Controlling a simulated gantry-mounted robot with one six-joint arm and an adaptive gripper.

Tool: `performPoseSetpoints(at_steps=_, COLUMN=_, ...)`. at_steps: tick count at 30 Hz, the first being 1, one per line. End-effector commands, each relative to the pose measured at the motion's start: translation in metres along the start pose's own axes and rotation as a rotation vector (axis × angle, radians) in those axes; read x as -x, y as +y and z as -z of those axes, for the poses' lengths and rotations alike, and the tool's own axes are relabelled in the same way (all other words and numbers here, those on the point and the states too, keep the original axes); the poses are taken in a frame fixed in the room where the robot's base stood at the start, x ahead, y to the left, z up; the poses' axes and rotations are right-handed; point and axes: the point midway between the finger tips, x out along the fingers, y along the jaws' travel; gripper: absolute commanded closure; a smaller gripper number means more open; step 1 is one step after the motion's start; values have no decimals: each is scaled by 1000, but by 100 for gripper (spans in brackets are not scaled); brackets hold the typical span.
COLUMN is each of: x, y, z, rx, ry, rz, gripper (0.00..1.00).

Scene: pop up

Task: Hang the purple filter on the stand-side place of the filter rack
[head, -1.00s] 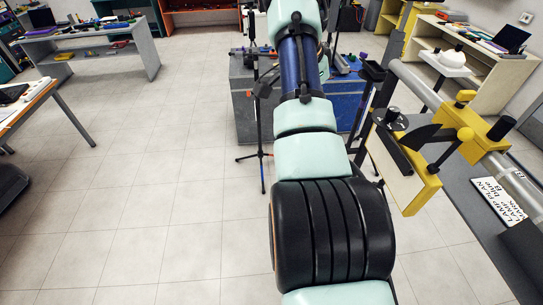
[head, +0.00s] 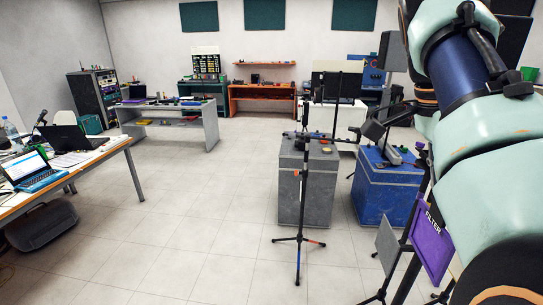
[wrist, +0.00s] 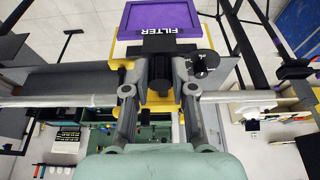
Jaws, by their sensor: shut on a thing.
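The purple filter (wrist: 160,17), a flat square panel marked FILTER, is at the top of the wrist view. My gripper (wrist: 161,73) is shut on its dark tab, and the panel extends beyond the fingertips. In the head view, a purple FILTER panel (head: 432,238) shows beside my arm, partly covered by it; my gripper is hidden there. A grey panel (head: 388,242) is just left of it, near dark stand parts. I cannot tell whether the purple panel touches the rack.
Yellow parts and a grey rail (wrist: 60,101) lie below my gripper in the wrist view. A black tripod stand (head: 301,190), a grey cabinet (head: 290,185) and a blue cabinet (head: 378,195) stand ahead.

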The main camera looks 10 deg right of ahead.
Motion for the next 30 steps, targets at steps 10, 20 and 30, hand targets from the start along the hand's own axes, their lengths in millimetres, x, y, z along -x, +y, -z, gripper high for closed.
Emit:
performPoseSetpoints(at_steps=10, x=65, y=0, z=26, rx=0, ry=-20, rz=1, gripper=100)
performPoseSetpoints(at_steps=20, x=116, y=0, z=48, rx=0, ry=-39, rz=1, gripper=100)
performPoseSetpoints(at_steps=30, x=167, y=0, z=69, rx=0, ry=-58, rz=1, gripper=100)
